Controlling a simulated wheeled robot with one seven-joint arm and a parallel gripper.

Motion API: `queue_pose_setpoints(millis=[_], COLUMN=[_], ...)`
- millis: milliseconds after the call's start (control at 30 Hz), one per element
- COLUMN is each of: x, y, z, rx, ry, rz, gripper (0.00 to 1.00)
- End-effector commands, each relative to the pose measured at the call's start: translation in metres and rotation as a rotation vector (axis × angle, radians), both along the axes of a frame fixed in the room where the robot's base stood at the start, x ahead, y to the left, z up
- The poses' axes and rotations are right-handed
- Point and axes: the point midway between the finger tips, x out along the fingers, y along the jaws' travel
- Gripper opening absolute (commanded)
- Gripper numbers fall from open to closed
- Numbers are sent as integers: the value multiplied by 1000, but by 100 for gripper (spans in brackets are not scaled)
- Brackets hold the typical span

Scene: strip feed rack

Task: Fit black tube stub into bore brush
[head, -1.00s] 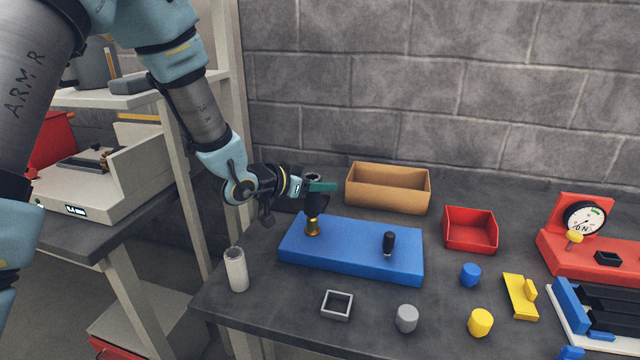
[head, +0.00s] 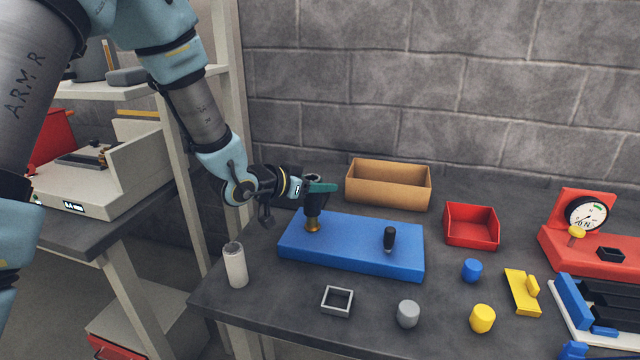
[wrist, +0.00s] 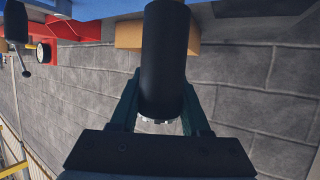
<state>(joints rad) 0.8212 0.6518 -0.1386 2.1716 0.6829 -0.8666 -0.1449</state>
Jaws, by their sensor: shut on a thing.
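My gripper (head: 320,187) is shut on the black tube stub (wrist: 163,60), which stands between the two dark teal fingers in the wrist view. In the head view the stub (head: 313,198) is upright over the left part of the blue block (head: 350,262).
A black peg (head: 389,238) stands on the block's right part. Behind are a cardboard box (head: 388,190) and a red bin (head: 470,228). A white cylinder (head: 235,265), a grey square frame (head: 337,300) and small coloured cylinders stand in front. A red gauge stand (head: 580,245) is right.

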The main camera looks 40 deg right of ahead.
Motion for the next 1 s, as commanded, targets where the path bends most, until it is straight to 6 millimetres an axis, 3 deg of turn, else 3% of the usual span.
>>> queue_pose_setpoints(millis=[1000], x=[0], y=[0], z=[-24], rx=[-2], ry=[-1], rz=[0], gripper=[0])
